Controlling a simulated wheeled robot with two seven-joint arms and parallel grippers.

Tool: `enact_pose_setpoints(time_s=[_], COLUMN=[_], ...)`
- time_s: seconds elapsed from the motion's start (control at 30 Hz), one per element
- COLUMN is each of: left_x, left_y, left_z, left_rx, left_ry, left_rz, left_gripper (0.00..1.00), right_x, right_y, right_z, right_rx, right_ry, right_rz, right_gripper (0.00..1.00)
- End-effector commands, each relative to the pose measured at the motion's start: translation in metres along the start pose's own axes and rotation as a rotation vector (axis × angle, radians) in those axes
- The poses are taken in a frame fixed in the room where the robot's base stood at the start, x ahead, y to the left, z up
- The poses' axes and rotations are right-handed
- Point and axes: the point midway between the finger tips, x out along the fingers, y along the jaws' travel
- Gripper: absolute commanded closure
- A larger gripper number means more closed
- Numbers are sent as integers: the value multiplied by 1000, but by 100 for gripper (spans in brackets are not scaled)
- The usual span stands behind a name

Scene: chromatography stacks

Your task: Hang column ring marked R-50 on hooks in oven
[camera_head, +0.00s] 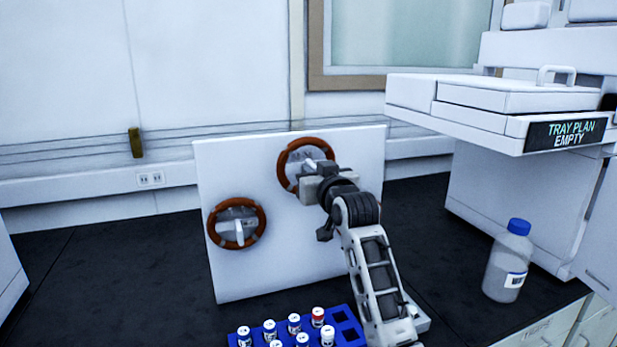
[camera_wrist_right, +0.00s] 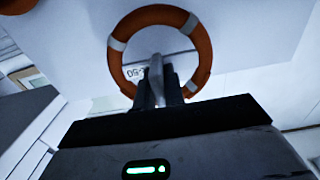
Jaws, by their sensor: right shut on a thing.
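Two orange-brown column rings show on a white upright board (camera_head: 285,265). The upper right ring (camera_head: 283,167) has my right gripper (camera_head: 312,172) in front of it; the gripper is shut on the grey piece at its middle. In the right wrist view this ring (camera_wrist_right: 117,66) has pale bands, and its inverted label shows "50" partly behind the fingers (camera_wrist_right: 158,88). The other ring (camera_head: 259,222) is at the lower left, with a grey plate and grip piece; its marking is unreadable. My left gripper is not in view. I cannot make out oven hooks.
A blue rack (camera_head: 345,326) with several capped vials stands in front of the board. A clear bottle with a blue cap (camera_head: 508,262) stands at the right. A white instrument (camera_head: 470,112) with a "TRAY PLAN EMPTY" sign juts out above it. The dark bench is bare between board and bottle.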

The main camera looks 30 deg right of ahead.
Motion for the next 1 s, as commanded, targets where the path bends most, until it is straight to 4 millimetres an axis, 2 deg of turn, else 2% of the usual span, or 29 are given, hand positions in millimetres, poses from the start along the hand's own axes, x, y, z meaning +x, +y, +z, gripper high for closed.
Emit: enact_pose_setpoints(time_s=[0.3, 0.5, 0.7, 1.0], left_x=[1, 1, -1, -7], left_y=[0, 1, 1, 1], left_z=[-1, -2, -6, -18], left_rx=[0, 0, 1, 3], left_ry=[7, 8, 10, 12], left_rz=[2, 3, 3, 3], left_gripper=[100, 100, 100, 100], right_x=[-68, -97, -108, -108], right_y=[0, 0, 0, 0], right_z=[-36, -51, -60, -70], right_rx=[-1, 0, 1, 1], right_ry=[7, 4, 2, 1], right_rz=[1, 1, 0, 0], right_gripper=[100, 100, 100, 100])
